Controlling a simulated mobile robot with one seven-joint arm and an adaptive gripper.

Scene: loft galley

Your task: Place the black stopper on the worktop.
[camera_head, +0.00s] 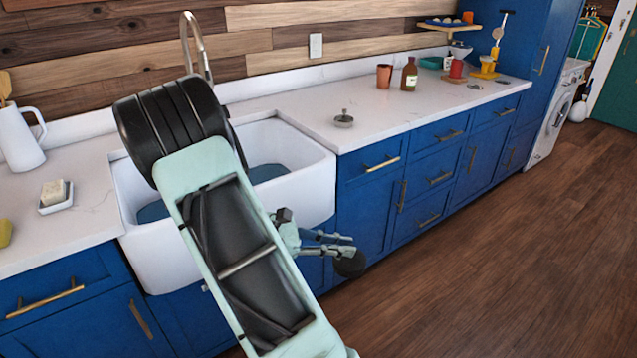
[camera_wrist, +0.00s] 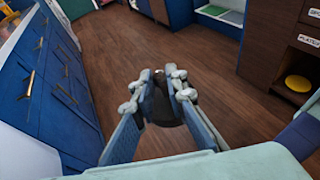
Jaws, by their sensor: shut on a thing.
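My gripper (camera_head: 343,246) is shut on the black stopper (camera_head: 350,265), a dark round piece, out in front of the blue cabinets and below worktop height. In the wrist view the stopper (camera_wrist: 163,108) sits between the two fingers (camera_wrist: 159,82), with the wooden floor behind it; the fingers cover part of it. The white worktop (camera_head: 420,112) runs along the wall on both sides of the sink. The stopper is clear of the worktop.
A white sink (camera_head: 300,190) with a tall tap (camera_head: 196,45) lies behind my arm. A metal strainer (camera_head: 344,119) stands right of it; bottle (camera_head: 409,75), orange cup (camera_head: 384,76) and red mug (camera_head: 457,69) stand farther back. The worktop's front right stretch is clear.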

